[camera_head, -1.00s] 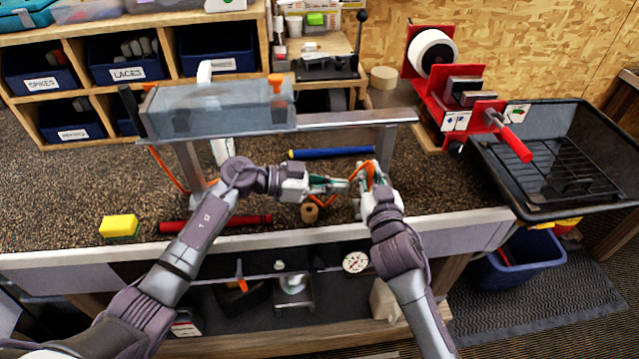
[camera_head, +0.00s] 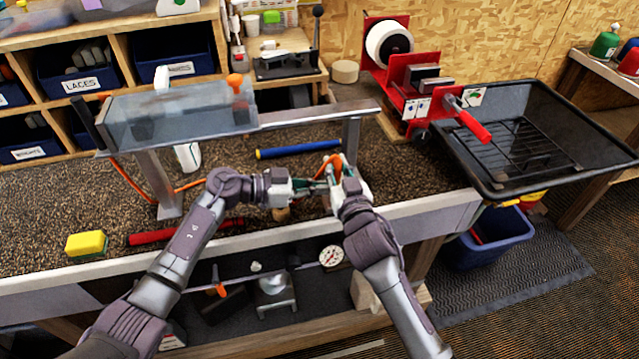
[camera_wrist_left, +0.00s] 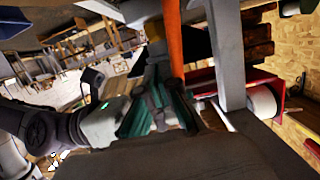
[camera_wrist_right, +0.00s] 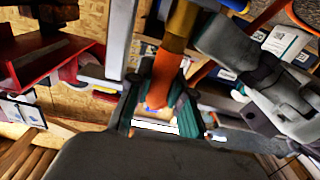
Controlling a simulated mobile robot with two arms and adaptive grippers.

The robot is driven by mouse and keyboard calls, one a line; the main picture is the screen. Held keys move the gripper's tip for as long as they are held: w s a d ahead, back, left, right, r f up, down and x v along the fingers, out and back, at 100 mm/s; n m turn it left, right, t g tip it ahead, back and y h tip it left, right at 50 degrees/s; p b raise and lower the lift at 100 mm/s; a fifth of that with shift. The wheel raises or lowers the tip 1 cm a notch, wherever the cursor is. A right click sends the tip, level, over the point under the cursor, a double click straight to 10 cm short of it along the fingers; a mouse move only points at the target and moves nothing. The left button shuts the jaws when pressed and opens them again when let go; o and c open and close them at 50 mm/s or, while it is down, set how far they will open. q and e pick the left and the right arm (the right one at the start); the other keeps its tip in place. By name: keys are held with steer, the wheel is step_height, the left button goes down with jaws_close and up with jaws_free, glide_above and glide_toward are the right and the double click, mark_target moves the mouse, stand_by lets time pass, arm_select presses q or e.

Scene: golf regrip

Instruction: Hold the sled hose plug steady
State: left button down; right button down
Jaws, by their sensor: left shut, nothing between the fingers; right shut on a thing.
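My right gripper (camera_head: 335,182) is shut on an orange hose piece (camera_wrist_right: 165,75), which shows between its green-edged fingers in the right wrist view. A brass-coloured section (camera_wrist_right: 181,25) joins the orange part above the fingers; I cannot tell clearly which part is the plug. My left gripper (camera_head: 312,187) is shut and empty, close beside the right one above the bench front. In the left wrist view, orange hose (camera_wrist_left: 174,40) rises just beyond its fingers. The clear box (camera_head: 180,112) sits on a metal rail behind; orange hose (camera_head: 130,179) hangs at its left.
The bench (camera_head: 60,212) holds a blue shaft (camera_head: 298,149) behind the grippers, a red shaft (camera_head: 150,238) and a yellow sponge (camera_head: 86,243) to the left. A red machine (camera_head: 415,80) and a black tray (camera_head: 500,185) stand at the right.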

arm_select(q)
steer(key=shift+s+f, duration=0.1)
steer(key=shift+f, duration=0.15)
steer(key=shift+a, duration=0.25)
steer(key=v, duration=0.9)
steer(key=shift+a+r, duration=0.25)
steer(key=shift+r, duration=0.05)
arm_select(e)
steer(key=c, duration=1)
jaws_free()
